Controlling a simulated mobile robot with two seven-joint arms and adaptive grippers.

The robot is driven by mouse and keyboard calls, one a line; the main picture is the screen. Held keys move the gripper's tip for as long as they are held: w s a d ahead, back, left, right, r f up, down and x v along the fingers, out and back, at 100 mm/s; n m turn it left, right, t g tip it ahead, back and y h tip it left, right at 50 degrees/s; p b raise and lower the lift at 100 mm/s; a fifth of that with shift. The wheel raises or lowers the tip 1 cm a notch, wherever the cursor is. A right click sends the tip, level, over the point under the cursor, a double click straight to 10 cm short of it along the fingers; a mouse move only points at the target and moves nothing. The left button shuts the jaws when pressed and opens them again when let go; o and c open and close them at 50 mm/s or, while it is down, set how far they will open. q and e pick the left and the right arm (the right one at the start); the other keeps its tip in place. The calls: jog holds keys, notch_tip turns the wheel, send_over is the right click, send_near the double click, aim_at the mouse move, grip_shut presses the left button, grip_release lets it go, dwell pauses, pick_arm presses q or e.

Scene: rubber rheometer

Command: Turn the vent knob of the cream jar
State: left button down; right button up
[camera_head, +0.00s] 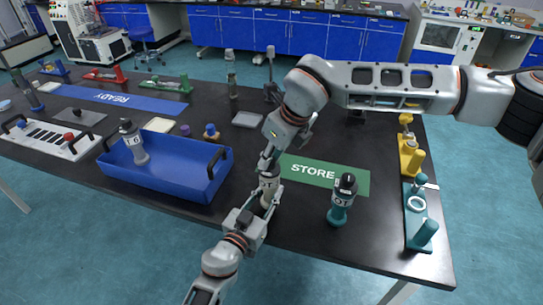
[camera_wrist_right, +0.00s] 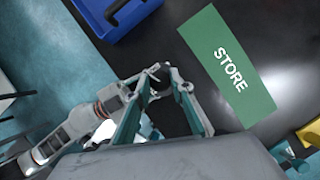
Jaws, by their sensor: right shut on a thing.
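The cream jar (camera_head: 269,185) stands upright between my two grippers, left of the green STORE mat. My left gripper (camera_head: 266,194) reaches in from the front, its fingers closed around the jar's body. My right gripper (camera_head: 268,160) comes down from above, its fingers shut on the dark vent knob at the jar's top. The fingers largely hide the knob in the head view. In the right wrist view, the right fingertips (camera_wrist_right: 163,84) close around the dark knob, with the left arm (camera_wrist_right: 84,118) beside them. Whether the jar's base touches the table is unclear.
A blue crate (camera_head: 212,190) holding a grey jar (camera_head: 133,143) stands at left. A teal jar (camera_head: 342,200) stands on the right, near the front edge of the STORE mat (camera_head: 322,172). Teal (camera_head: 417,240) and yellow fixtures (camera_head: 409,166) line the right edge.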

jog(key=shift+s+a+m+t+h, duration=0.1)
jog(key=shift+m+t+h, duration=0.45)
jog(key=shift+m, duration=1.25)
jog(key=o, duration=1.1)
jog(key=shift+r, duration=0.1)
jog(key=v, duration=1.1)
jog(key=shift+r, duration=0.4)
jog(key=shift+s, duration=0.15)
